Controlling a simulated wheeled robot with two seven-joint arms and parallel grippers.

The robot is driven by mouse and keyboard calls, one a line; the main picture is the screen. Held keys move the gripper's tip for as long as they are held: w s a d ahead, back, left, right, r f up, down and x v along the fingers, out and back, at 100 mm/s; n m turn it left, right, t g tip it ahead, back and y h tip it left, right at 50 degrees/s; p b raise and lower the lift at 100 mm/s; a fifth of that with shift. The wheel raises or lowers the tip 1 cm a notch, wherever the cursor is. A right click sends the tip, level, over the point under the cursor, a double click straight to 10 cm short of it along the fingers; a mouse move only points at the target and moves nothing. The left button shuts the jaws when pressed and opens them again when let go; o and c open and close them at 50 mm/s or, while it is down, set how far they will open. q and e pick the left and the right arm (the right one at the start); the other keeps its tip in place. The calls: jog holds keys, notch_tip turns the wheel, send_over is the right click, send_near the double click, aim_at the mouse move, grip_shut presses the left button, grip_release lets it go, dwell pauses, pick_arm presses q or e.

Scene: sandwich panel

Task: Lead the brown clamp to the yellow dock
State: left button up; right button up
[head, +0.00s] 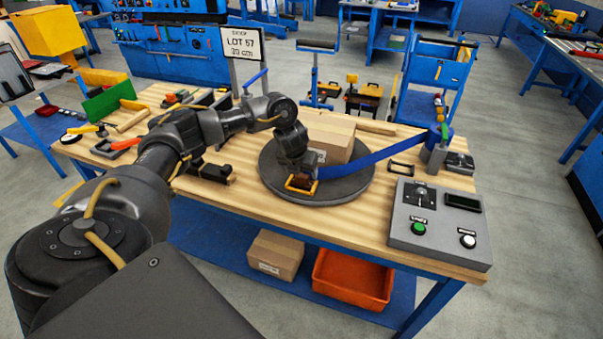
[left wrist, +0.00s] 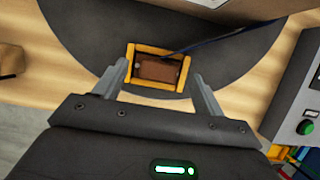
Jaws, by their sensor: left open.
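The brown clamp (left wrist: 158,71) lies inside the yellow dock (left wrist: 157,50), a yellow frame at the near edge of the dark round turntable (head: 345,187). In the head view the yellow dock (head: 301,190) is partly covered by my gripper. A blue strap (head: 385,157) runs from the clamp area to a blue reel (head: 440,134) at the right. My left gripper (head: 302,180) is above the dock; in the left wrist view its two fingers (left wrist: 160,84) stand apart, either side of the dock, with nothing visibly pinched. My right gripper is not in view.
A cardboard box (head: 333,137) stands on the turntable behind my left gripper. A grey control box (head: 438,225) with buttons is at the table's right front. An orange bin (head: 352,278) is below the table.

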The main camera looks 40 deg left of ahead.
pick_arm(q)
jog(key=p+v, duration=0.1)
jog(key=v, duration=0.8)
jog(key=shift+r+p, duration=0.2)
jog(key=shift+p, duration=0.2)
jog(key=shift+s, duration=0.15)
